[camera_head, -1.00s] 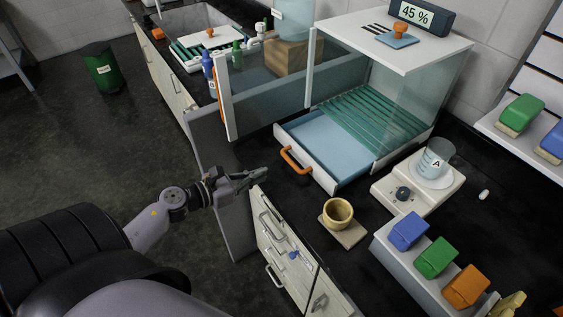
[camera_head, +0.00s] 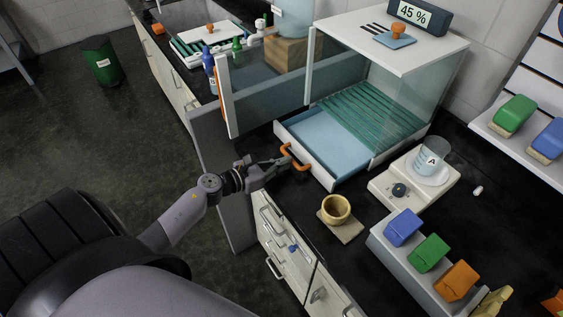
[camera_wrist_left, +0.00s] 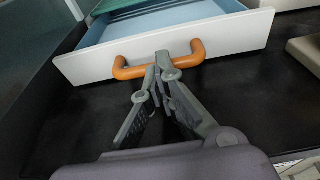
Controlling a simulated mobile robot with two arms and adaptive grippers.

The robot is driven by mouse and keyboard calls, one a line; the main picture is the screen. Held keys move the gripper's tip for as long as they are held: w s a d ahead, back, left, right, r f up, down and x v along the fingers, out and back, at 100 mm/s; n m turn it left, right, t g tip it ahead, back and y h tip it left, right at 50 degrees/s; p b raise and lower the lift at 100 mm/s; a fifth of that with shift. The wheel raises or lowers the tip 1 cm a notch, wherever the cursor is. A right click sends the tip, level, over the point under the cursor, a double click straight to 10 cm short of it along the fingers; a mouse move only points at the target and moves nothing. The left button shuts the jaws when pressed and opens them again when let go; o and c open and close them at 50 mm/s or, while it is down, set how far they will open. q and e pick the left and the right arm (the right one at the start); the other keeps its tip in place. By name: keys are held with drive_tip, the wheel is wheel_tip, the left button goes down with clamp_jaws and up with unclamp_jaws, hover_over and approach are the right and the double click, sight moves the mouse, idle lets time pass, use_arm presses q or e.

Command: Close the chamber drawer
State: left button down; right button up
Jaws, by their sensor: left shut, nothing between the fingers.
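The chamber drawer (camera_head: 318,147) is pulled out from the front of the glass-walled chamber (camera_head: 380,85), and its pale blue tray is empty. Its orange handle (camera_head: 294,157) is on the front panel facing my left arm. It also shows in the left wrist view (camera_wrist_left: 130,70). My left gripper (camera_head: 284,163) is shut and empty, with its fingertips at the middle of the handle. In the left wrist view the fingertips (camera_wrist_left: 163,62) overlap the bar; I cannot tell whether they touch it. My right gripper is not in view.
A wooden bowl (camera_head: 336,208) on a small board stands right of the gripper. A scale (camera_head: 393,190) with a beaker (camera_head: 431,157) is right of the drawer. Blue, green and orange blocks sit on a rack (camera_head: 398,258). The chamber's open glass door (camera_head: 266,85) stands at left.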

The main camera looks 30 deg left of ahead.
sight(319, 149)
use_arm(q)
drive_tip(key=r+x, duration=0.1)
drive_tip(key=x, duration=0.3)
drive_tip(key=r+b+x, duration=0.1)
drive_tip(key=x, duration=0.4)
drive_tip(key=r+b+x, duration=0.1)
drive_tip(key=x, duration=0.3)
drive_tip(key=shift+w+d, duration=0.3)
drive_tip(key=shift+w, duration=0.35)
drive_tip(key=shift+r, duration=0.15)
